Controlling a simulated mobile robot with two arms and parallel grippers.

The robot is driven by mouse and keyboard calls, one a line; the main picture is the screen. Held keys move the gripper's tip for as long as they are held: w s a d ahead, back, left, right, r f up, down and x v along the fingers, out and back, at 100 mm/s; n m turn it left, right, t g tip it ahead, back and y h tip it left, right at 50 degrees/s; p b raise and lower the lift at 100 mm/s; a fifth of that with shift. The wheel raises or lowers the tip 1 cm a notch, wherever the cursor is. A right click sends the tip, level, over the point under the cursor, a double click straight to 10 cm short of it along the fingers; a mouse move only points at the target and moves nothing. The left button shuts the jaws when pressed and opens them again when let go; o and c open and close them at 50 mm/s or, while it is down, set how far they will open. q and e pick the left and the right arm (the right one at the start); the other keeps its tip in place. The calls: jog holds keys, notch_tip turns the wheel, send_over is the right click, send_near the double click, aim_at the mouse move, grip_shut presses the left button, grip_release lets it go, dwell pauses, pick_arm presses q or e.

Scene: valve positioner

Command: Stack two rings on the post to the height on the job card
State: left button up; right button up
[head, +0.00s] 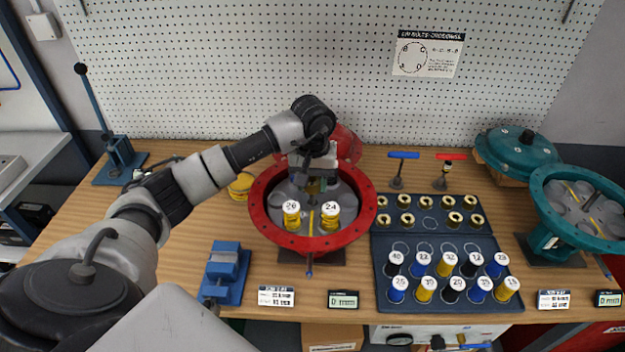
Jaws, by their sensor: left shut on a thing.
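My left gripper (314,185) points down into the open red round housing (258,212), over its middle. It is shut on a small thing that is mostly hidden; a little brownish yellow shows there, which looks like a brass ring. The post is hidden under the gripper. Two yellow pieces with white tops, labelled 20 (291,214) and 24 (330,214), stand upright in the front of the housing. Brass rings (455,218) sit in the back rows of the dark blue tray (378,268). A white card (276,296) stands in front. My right gripper is not in view.
The tray's front rows hold numbered blue, black and yellow pieces (451,289). A small display (343,299) stands at the front edge. A blue vise (226,271) is left, T-handles (402,167) behind, a teal housing (541,188) right. The bench left of the vise has free room.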

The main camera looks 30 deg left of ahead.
pick_arm(q)
jog(key=shift+f+b, duration=0.5)
jog(key=shift+f, duration=0.15)
jog(key=o, duration=1.1)
notch_tip(320, 180, up, 10)
jog(key=shift+f+b, duration=0.25)
jog(key=shift+b, duration=1)
jog(key=shift+r, duration=0.65)
